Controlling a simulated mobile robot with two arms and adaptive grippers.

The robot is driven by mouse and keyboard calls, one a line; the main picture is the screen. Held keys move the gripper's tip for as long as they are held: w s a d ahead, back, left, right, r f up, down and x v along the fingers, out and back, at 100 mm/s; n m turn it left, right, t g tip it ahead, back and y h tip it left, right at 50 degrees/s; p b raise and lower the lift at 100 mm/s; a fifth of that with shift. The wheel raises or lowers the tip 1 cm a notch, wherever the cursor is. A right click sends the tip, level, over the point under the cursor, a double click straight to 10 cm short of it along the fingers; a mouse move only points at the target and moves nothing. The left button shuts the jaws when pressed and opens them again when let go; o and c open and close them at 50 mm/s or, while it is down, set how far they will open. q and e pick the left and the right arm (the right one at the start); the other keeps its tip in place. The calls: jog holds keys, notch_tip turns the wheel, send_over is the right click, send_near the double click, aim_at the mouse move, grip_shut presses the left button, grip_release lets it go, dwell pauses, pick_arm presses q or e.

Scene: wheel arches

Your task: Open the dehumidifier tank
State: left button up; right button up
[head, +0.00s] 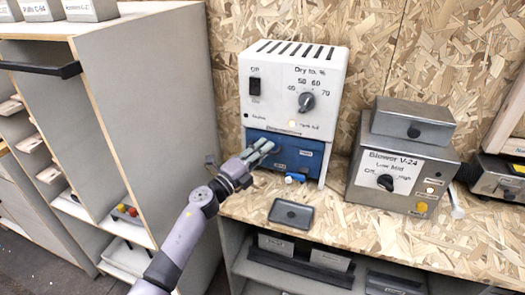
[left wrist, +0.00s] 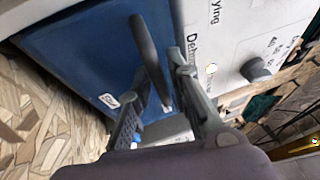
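The dehumidifier (head: 292,95) is a white box standing on the wooden bench against the back wall. Its blue tank (head: 299,152) fills the lower front and looks closed. In the left wrist view, the blue tank front (left wrist: 85,55) carries a dark bar handle (left wrist: 148,50). My left gripper (head: 265,151) is at the left part of the tank front. In the left wrist view, its two fingers (left wrist: 160,68) are apart, one on each side of the handle. I cannot tell whether they touch it. My right gripper is not in view.
A grey blower (head: 403,165) stands to the right of the dehumidifier. A dark tray (head: 291,214) and a small blue-and-white item (head: 294,178) lie on the bench (head: 345,226) in front. A tall grey shelf unit (head: 150,100) stands at the left, close to my arm.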

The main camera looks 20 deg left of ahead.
pick_arm(q)
jog(key=shift+c, duration=0.4)
grip_shut()
